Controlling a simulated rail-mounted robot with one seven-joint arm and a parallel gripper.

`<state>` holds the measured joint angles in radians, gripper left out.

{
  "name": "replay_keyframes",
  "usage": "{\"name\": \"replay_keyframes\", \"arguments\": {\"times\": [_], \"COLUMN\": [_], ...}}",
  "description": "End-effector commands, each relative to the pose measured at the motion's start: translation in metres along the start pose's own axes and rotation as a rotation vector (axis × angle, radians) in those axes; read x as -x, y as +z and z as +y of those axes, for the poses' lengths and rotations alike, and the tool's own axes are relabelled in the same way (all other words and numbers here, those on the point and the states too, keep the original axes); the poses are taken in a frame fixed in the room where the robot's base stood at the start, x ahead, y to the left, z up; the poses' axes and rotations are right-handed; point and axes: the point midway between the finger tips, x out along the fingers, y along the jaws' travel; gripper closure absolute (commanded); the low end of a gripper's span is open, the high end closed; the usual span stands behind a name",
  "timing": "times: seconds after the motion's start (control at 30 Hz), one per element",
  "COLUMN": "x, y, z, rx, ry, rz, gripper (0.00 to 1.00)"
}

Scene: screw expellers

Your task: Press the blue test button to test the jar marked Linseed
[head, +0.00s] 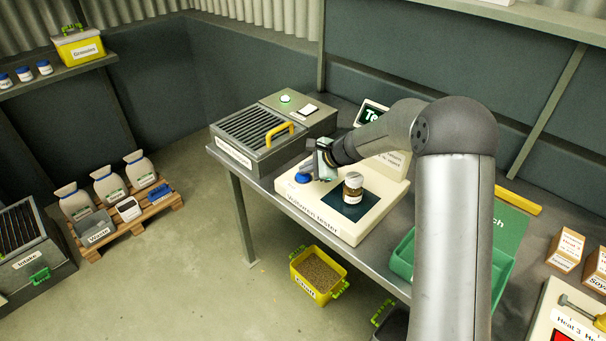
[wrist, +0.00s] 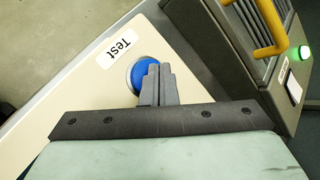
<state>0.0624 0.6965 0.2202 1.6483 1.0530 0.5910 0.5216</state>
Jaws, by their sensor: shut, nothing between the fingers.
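The blue test button (wrist: 146,72) sits in a pale ring beside a "Test" label on the cream tester (head: 317,225). In the head view the button (head: 303,177) shows at the tester's left corner. My gripper (wrist: 163,72) is shut and empty. Its fingertips overlap the right side of the button in the wrist view; I cannot tell whether they touch it. In the head view my gripper (head: 318,173) is just right of the button. A jar (head: 353,187) with a pale lid stands on the tester's dark square pad; its label is too small to read.
A grey machine with a yellow handle (head: 280,132) and a lit green button (head: 285,98) stands behind and left of the tester. A green tray (head: 402,258) is to the right. A yellow bin (head: 317,274) stands on the floor below the bench.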

Motion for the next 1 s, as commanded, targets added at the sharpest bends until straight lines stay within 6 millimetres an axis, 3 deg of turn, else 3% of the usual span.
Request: {"name": "replay_keyframes", "arguments": {"times": [0.57,1.0], "x": [0.010,0.040], "y": [0.007,0.029], "z": [-0.007,-0.029], "rx": [0.001,0.001], "ry": [-0.001,-0.001], "rz": [0.000,-0.001], "gripper": [1.00,1.00]}}
